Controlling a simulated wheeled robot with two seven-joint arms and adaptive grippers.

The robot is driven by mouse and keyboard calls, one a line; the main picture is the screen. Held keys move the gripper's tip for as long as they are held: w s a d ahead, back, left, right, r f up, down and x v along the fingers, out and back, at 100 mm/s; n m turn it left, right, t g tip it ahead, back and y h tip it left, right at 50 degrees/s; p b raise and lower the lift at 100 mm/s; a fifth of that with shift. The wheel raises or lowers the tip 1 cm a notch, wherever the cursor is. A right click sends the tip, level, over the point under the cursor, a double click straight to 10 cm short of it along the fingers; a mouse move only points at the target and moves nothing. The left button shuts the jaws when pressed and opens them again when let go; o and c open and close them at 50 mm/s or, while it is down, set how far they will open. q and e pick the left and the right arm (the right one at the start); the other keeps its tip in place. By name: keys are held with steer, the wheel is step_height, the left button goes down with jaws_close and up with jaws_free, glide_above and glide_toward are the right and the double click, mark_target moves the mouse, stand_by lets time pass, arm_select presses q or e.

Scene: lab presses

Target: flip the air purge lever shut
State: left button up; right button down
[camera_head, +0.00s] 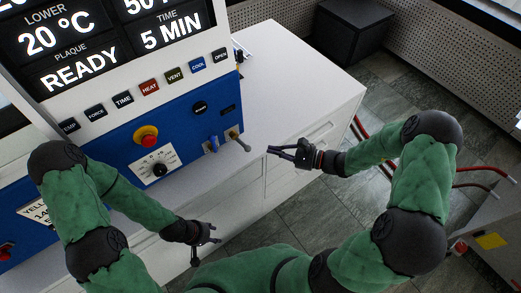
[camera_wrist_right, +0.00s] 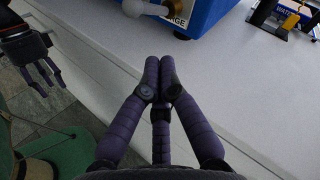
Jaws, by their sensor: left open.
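The air purge lever (camera_head: 240,141) is a grey handle on a brass fitting at the right end of the press's blue front panel. In the right wrist view the lever (camera_wrist_right: 140,8) shows at the top edge, partly cut off, next to a label ending in "RGE". My right gripper (camera_head: 270,151) is to the right of the lever and apart from it. In the right wrist view its fingertips (camera_wrist_right: 160,62) are together with nothing between them. My left gripper (camera_head: 207,252) is open and empty, low in front of the cabinet. It also shows in the right wrist view (camera_wrist_right: 38,78).
A dial (camera_head: 159,169) and a red knob (camera_head: 146,136) are further left.

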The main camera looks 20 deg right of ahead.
steer(key=shift+w+a+r+b, duration=0.15)
steer(key=shift+a+r, duration=0.1)
steer(key=shift+a, duration=0.55)
steer(key=shift+w+a+r+b, duration=0.2)
steer(key=shift+a+r, duration=0.1)
steer(key=shift+a, duration=0.5)
steer(key=shift+w+a+r+b, duration=0.15)
steer(key=shift+a+r, duration=0.1)
steer(key=shift+a, duration=0.55)
steer(key=w+a+r+m+g+h+p, duration=0.2)
steer(key=w+r+m+g+h+p, duration=0.1)
steer(key=p, duration=1.8)
steer(key=w+r+g+h, duration=0.1)
steer(key=w+r+g, duration=0.1)
steer(key=w+r, duration=0.1)
steer(key=shift+a+r+m+g, duration=0.15)
steer(key=shift+r+m+g, duration=0.15)
steer(key=shift+r+g, duration=0.15)
steer(key=shift+w+r, duration=0.1)
steer(key=shift+r, duration=0.1)
steer(key=shift+r+p, duration=0.65)
steer(key=shift+r, duration=0.1)
